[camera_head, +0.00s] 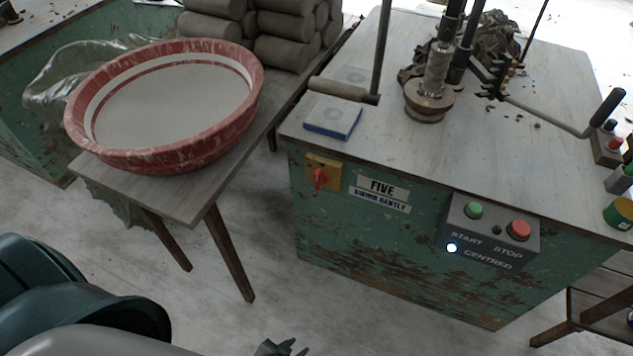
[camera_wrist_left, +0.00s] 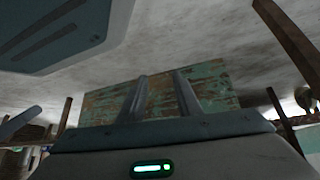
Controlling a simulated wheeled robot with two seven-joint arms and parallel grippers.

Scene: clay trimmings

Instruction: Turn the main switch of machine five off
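Machine five is a worn green cabinet (camera_head: 340,235) with a grey top and a "FIVE" label (camera_head: 381,188). Its main switch, a red rotary knob (camera_head: 320,179) on a yellow plate, is on the front face near the upper left corner. The knob looks roughly upright; its exact setting is too small to read. My left gripper (camera_head: 281,347) shows at the bottom edge of the head view, low in front of the cabinet and well apart from the switch. In the left wrist view its two fingers (camera_wrist_left: 161,95) stand apart with nothing between them. My right gripper is out of view.
A control box (camera_head: 490,236) with green and red buttons and a lit white lamp is on the cabinet's right front. A table (camera_head: 190,200) with a red-rimmed basin (camera_head: 240,118) stands left. A blue-edged block (camera_head: 332,118) lies above the switch. Floor before the cabinet is clear.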

